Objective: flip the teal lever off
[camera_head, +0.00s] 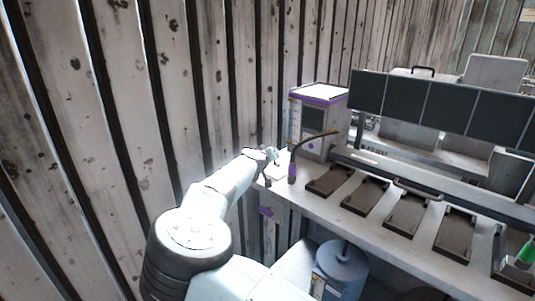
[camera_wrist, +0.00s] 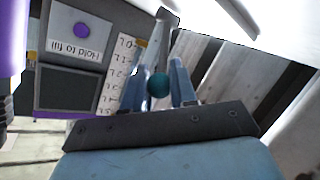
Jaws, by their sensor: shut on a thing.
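The teal lever shows in the wrist view as a round teal knob (camera_wrist: 159,85). It sits between the two blue-grey fingers of my gripper (camera_wrist: 161,72), which are shut on it. The rest of the lever is hidden, so its angle cannot be told. In the head view my gripper (camera_head: 268,158) is at the left end of the bench, beside the purple-trimmed grey dispenser box (camera_head: 318,122). The knob is too small to make out clearly there.
A "Hold to fill" panel with a purple button (camera_wrist: 82,30) and a numbered scale (camera_wrist: 125,72) lie close to my fingers. A dark hose (camera_head: 315,138) stands by the box. Dark trays (camera_head: 330,181) line the bench. A plank wall (camera_head: 130,120) is at left.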

